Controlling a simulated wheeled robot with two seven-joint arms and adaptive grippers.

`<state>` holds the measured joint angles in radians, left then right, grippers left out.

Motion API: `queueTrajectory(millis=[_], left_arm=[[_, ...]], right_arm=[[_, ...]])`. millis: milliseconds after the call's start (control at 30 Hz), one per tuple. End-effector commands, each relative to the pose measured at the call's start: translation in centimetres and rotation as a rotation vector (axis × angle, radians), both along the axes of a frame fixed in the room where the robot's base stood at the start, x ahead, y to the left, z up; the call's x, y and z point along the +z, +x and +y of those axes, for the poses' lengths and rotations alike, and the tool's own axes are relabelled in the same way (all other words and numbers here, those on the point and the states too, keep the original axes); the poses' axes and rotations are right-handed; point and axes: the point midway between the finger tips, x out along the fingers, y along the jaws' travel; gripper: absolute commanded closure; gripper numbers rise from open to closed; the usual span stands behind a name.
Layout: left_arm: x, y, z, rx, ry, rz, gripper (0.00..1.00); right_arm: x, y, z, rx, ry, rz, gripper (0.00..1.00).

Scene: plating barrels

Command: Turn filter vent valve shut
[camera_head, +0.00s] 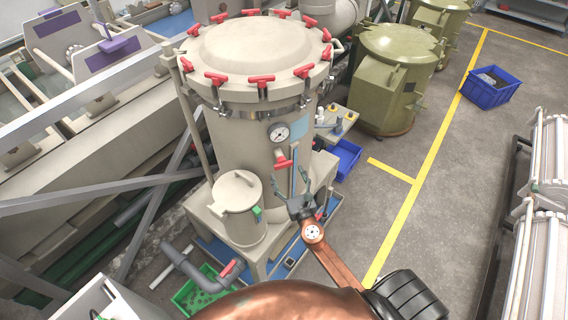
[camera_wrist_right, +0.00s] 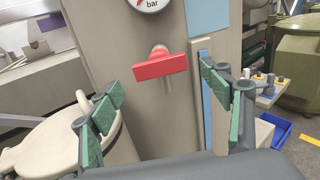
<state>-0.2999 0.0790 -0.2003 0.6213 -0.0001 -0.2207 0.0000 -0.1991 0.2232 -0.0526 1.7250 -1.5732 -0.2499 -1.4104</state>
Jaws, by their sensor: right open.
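A red valve handle (camera_head: 283,163) sticks out from the front of the tall beige filter vessel (camera_head: 234,150), just below its round pressure gauge (camera_head: 279,133). In the right wrist view the red handle (camera_wrist_right: 160,67) lies nearly level across its short stem, right end slightly higher. My right gripper (camera_head: 291,184) is in front of the vessel, a little below and right of the handle. In the wrist view its green-padded fingers (camera_wrist_right: 165,105) are spread wide, with nothing between them; the handle is beyond them, apart. My left gripper is not in view.
A small lidded pot (camera_head: 237,208) stands at the vessel's front left. A blue vertical strip (camera_wrist_right: 206,90) is right of the handle. Red clamps ring the vessel lid (camera_head: 255,48). A green crate (camera_head: 200,290) and pipe lie below; open floor (camera_head: 430,190) is right.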

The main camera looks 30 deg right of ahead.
Motion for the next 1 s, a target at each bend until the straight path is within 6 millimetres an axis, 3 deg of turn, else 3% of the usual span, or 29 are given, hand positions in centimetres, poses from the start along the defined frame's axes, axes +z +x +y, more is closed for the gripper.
queueTrajectory(millis=[200,400,733,1000], left_arm=[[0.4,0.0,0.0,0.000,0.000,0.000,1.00],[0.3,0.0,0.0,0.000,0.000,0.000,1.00],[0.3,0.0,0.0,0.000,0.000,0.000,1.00],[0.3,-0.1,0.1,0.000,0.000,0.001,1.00]], right_arm=[[0.2,3.5,-0.8,-0.001,0.004,-0.002,0.28],[0.1,5.4,-1.2,-0.001,0.006,-0.001,0.28],[0.0,5.7,-1.4,-0.001,0.007,-0.002,0.28],[0.0,5.7,-1.3,-0.001,0.007,-0.002,0.47]])
